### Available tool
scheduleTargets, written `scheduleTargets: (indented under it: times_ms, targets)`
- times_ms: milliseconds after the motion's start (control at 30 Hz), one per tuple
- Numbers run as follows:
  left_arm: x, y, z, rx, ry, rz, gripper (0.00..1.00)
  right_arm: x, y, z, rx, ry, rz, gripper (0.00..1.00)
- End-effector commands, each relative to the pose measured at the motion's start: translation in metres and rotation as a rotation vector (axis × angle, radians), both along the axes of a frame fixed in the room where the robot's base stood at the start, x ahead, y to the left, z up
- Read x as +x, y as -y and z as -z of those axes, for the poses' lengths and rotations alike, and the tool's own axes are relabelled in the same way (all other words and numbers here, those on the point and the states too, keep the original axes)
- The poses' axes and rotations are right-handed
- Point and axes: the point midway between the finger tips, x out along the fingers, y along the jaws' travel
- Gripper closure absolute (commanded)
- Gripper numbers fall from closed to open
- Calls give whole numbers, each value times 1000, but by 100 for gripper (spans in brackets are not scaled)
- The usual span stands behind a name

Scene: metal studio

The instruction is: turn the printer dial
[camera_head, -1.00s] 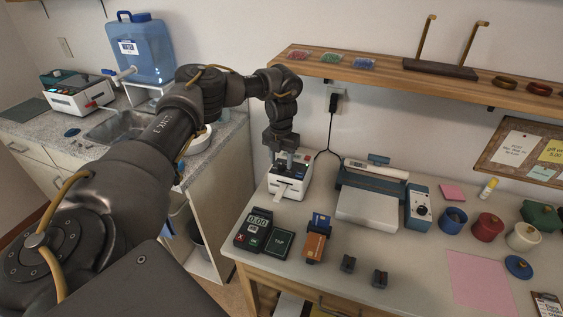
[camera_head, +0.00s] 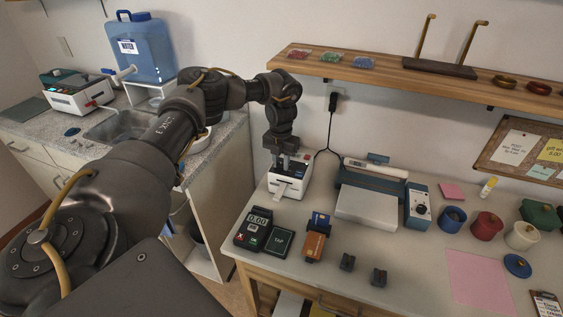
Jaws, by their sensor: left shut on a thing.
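The printer (camera_head: 289,188) is a small white box with a dark top, at the back left of the work table. A strip of white paper sticks out of its front. My left gripper (camera_head: 282,163) points down at the top of the printer, with its fingertips at the printer's top face. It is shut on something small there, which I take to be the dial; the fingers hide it. My right gripper does not show.
A card terminal (camera_head: 254,229) and a card stand (camera_head: 315,240) are in front of the printer. A white and blue machine (camera_head: 368,205) stands to its right. A wooden shelf (camera_head: 400,76) hangs above. A black cable (camera_head: 325,143) runs down the wall behind.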

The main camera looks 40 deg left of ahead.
Motion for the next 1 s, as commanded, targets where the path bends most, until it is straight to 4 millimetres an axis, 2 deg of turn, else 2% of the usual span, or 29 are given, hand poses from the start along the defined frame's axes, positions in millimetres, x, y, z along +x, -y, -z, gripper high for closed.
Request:
scheduleTargets:
  times_ms: [367,1000]
  targets:
    - [0,0,-2,0,-2,-186,99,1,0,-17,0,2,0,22]
    - [1,0,-2,0,0,-771,99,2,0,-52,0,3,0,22]
